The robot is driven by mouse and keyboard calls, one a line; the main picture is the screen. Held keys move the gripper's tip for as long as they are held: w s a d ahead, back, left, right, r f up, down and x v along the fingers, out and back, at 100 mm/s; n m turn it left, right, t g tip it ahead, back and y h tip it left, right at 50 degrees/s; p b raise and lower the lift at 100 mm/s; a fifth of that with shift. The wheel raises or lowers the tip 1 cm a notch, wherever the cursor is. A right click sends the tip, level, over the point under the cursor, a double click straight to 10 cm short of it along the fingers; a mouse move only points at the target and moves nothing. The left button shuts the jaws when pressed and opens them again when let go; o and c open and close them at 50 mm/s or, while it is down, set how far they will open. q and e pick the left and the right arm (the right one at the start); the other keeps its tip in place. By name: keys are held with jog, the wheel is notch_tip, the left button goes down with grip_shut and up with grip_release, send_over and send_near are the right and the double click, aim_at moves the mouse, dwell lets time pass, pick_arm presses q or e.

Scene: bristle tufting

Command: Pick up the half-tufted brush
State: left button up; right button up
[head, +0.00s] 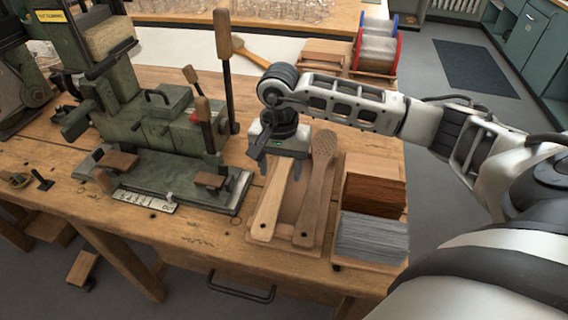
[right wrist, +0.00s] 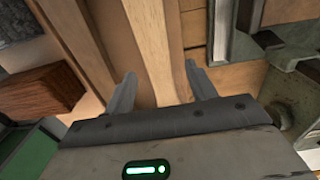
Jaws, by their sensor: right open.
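Two wooden brushes lie side by side on a wooden tray (head: 303,238). The left, pale brush (head: 268,208) has its far end hidden under my right gripper. The right, darker brush (head: 316,197) shows a head dotted with holes. I cannot tell which one is half-tufted, as no bristles show clearly on either. My right gripper (head: 280,162) is open above the pale brush's upper part. In the right wrist view, the open fingers (right wrist: 160,80) stand on either side of the pale handle (right wrist: 156,50), with nothing clearly gripped. My left gripper is out of view.
A green tufting machine (head: 150,125) with upright wooden-handled levers stands close on the left. A box of brown bristles (head: 375,190) and grey bristles (head: 372,238) stands right of the tray. Red and blue-rimmed spools (head: 377,45) stand behind. The bench's front edge is near.

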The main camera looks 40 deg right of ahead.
jog(key=shift+f, duration=0.4)
jog(key=c, duration=1.1)
jog(key=shift+r, duration=0.1)
